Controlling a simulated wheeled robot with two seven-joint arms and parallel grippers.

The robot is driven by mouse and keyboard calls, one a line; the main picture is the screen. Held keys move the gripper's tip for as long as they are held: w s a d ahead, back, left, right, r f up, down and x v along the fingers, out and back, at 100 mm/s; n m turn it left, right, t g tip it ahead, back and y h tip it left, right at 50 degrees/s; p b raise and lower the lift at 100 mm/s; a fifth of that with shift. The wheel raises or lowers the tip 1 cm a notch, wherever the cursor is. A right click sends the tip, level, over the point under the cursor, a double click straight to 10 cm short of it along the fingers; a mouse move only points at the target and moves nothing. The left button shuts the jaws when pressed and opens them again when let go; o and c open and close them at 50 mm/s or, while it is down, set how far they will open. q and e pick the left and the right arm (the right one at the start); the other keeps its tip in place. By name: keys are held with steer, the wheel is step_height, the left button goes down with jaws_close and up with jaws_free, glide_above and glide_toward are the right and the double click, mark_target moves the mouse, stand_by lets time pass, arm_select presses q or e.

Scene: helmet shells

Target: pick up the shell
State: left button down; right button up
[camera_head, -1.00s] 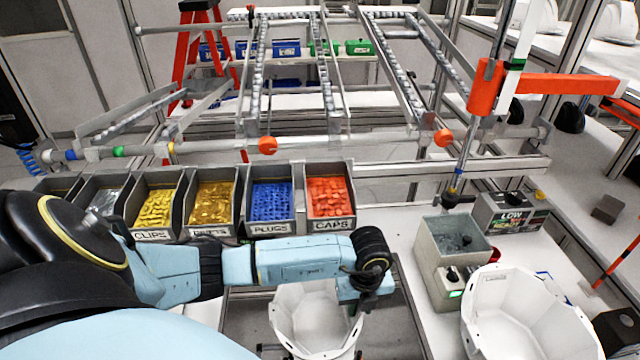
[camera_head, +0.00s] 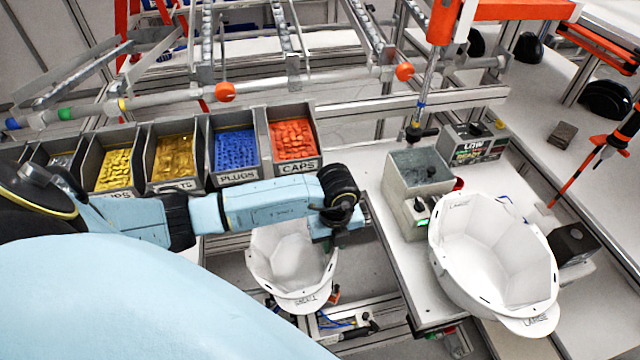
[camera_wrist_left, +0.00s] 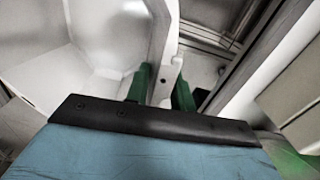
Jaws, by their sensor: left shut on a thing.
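A white helmet shell (camera_head: 285,262) with a small dark label on its brim lies open side up below my left forearm in the head view. My left gripper (camera_head: 338,232) is at its right rim, shut on the shell's wall. In the left wrist view, the green fingertips (camera_wrist_left: 162,88) stand on both sides of the shell's white rim (camera_wrist_left: 163,62), and its pale hollow inside (camera_wrist_left: 75,65) fills the left. What bears the shell from below is hard to tell. A larger white shell (camera_head: 490,250), marked LARGE, sits on the right bench. My right gripper is not in view.
A row of bins holds yellow parts (camera_head: 115,170), blue plugs (camera_head: 236,150) and orange caps (camera_head: 292,140) behind my arm. Metal rails rise behind.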

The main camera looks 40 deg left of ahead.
arm_select(q)
step_height(320, 180, up, 7)
steer(key=shift+w+f+b, duration=0.1)
steer(key=shift+b, duration=0.45)
steer(key=s+d+b, duration=0.3)
steer(key=s+d, duration=0.8)
steer(key=d, duration=0.2)
steer(key=w+a+r+g+y+p, duration=0.2)
steer(key=w+a+r+p, duration=0.2)
steer(key=w+a, duration=0.7)
steer(key=shift+a+r+m, duration=0.4)
steer(key=shift+a+r, duration=0.25)
steer(key=shift+r, duration=0.05)
steer(key=shift+w, duration=0.1)
step_height(320, 180, down, 13)
steer(key=b, duration=0.9)
steer(key=shift+r, duration=0.2)
steer(key=c, duration=1.2)
jaws_free()
steer(key=shift+o, duration=0.2)
